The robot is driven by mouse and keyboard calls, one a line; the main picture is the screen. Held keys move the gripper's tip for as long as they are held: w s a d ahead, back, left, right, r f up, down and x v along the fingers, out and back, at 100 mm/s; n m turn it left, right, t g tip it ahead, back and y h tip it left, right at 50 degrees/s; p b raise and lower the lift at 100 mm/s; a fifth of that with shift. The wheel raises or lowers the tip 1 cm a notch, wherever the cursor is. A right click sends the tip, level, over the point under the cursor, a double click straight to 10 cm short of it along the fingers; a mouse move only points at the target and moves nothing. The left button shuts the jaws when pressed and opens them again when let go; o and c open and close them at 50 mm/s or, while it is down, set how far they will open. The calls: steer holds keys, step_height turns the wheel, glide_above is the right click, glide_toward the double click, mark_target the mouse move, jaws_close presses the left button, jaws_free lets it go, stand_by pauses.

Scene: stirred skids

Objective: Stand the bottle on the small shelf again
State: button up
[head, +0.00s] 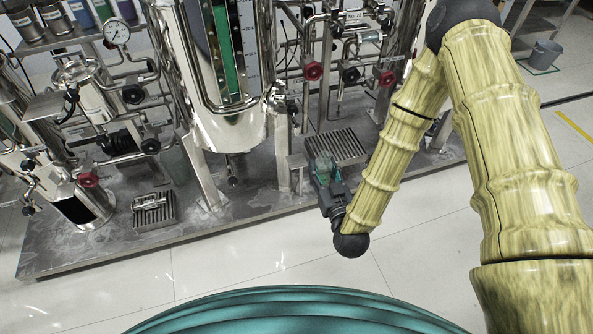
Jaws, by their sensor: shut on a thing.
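My gripper (324,172) is right of the picture's middle, at the end of my arm, pointing away from me over the skid's front edge. It is shut on a small, clear greenish thing that looks like the bottle (322,160); the fingers hide part of it, and its tilt is hard to tell. A small flat grey plate (45,106) sticks out from the pipework at left and may be the small shelf; its bare top shows.
A large steel tank (205,120) with a green sight window stands left of my gripper. Pipes with red-handled valves (313,71) are behind it. A floor grate (342,147) lies close by. Several containers stand on a rack (70,42) at upper left. The front floor is clear.

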step_height(320, 180, down, 10)
steer(key=w+a+n+b, duration=0.1)
steer(key=a+b, duration=0.1)
steer(key=b, duration=0.8)
steer(key=y+b, duration=0.1)
steer(key=b, duration=0.6)
glide_above(297, 161)
steer(key=s, duration=0.3)
steer(key=shift+w+d+f, duration=0.2)
steer(key=shift+d+f, duration=0.15)
steer(key=shift+d, duration=0.05)
steer(key=w, duration=0.1)
steer(key=w+b, duration=0.1)
steer(key=a+f, duration=0.1)
steer(key=shift+w, duration=0.4)
steer(key=shift+f+b, duration=0.2)
steer(key=shift+b, duration=0.15)
steer(key=shift+f, duration=0.1)
steer(key=o, duration=1.1)
steer(key=shift+o, duration=0.2)
